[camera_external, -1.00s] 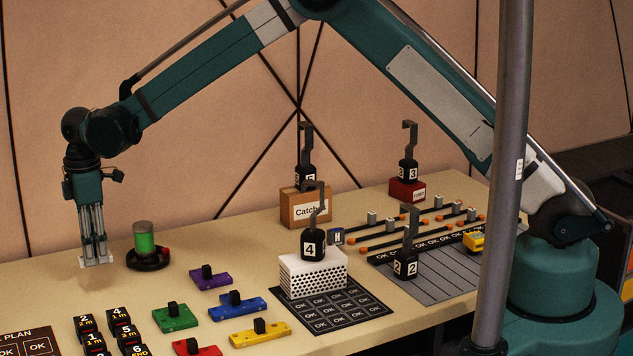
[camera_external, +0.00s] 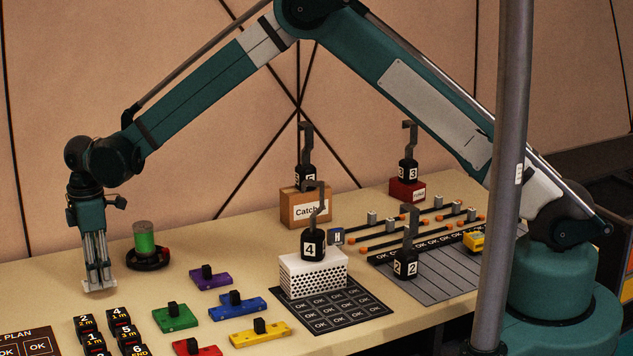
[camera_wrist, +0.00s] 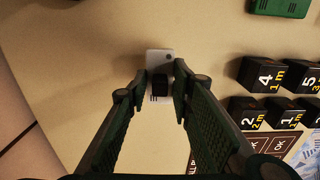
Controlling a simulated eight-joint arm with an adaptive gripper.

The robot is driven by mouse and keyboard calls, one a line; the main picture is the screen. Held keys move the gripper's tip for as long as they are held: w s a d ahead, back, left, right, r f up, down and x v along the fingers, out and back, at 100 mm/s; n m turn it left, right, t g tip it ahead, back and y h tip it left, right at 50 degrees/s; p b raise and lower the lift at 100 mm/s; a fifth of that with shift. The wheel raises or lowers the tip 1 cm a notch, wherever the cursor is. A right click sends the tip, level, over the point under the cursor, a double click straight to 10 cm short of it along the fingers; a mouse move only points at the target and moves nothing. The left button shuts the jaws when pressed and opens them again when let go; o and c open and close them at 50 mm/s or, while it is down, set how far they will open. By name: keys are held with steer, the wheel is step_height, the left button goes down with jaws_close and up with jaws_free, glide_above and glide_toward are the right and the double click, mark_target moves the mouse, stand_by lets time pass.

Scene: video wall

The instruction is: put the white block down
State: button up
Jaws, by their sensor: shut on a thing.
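The white block (camera_wrist: 160,59) has a black knob (camera_wrist: 159,84) on it and sits between the fingertips in the wrist view. My gripper (camera_wrist: 159,82) is shut on it. In the external view my gripper (camera_external: 99,282) points straight down at the left end of the table, with the white block (camera_external: 88,287) at its tips. The block is at or just above the table top; I cannot tell whether it touches. The fingers hide part of the block.
Black numbered cubes (camera_external: 95,342) stand in front of my gripper. A green block (camera_external: 176,318) lies to the right, with purple (camera_external: 211,279), blue, yellow and red ones beyond. A green spool on a black base (camera_external: 145,245) stands behind. Bare table (camera_external: 50,285) lies to the left.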

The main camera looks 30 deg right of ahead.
steer(key=shift+f, duration=1.35)
steer(key=shift+f, duration=0.1)
steer(key=o, duration=1)
step_height(320, 180, up, 12)
steer(key=shift+r+p, duration=0.1)
steer(key=shift+p, duration=0.4)
